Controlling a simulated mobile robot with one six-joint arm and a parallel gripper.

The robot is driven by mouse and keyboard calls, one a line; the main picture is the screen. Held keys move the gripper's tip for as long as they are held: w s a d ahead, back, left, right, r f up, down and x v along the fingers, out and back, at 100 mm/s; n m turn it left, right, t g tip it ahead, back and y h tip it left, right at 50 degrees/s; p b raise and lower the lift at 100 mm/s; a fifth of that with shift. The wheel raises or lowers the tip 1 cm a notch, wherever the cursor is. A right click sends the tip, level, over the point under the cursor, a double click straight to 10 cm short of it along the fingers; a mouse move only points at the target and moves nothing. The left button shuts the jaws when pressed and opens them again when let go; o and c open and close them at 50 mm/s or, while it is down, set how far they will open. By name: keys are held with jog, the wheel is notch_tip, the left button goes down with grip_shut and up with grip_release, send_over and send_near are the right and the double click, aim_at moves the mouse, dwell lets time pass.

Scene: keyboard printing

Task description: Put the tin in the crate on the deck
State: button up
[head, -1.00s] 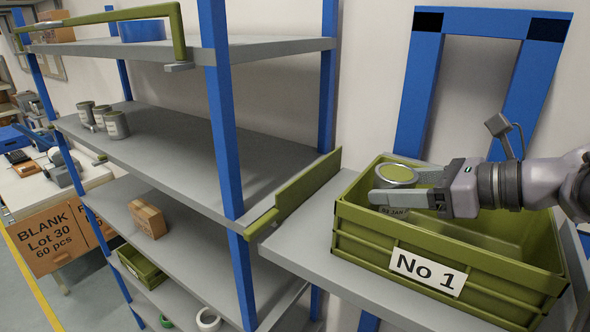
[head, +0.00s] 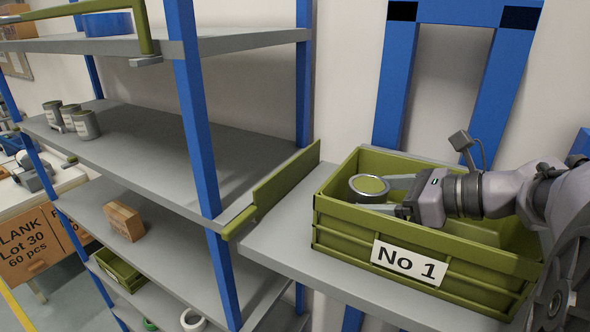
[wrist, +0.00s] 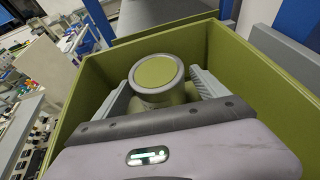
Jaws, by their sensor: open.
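The tin (head: 369,187), grey with an olive lid, stands upright inside the left end of the olive crate (head: 340,222) marked "No 1". The crate sits on the grey deck (head: 283,252). My gripper (head: 393,194) reaches into the crate from the right, its fingers open around or just behind the tin. In the wrist view the tin (wrist: 157,77) is between the two spread finger pads, with gaps at its sides. The tin's base is hidden in both views.
Blue-posted shelving (head: 198,120) stands to the left, with several similar tins (head: 85,124) on its middle shelf and a cardboard box (head: 125,221) below. An olive flap (head: 285,186) stands up at the deck's left edge.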

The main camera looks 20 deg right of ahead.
jog(key=shift+s+d+r, duration=0.1)
jog(key=shift+d+r, duration=0.05)
jog(key=shift+r, duration=0.2)
jog(key=v, duration=1.1)
jog(key=shift+s, duration=0.15)
jog(key=shift+d+r, duration=0.1)
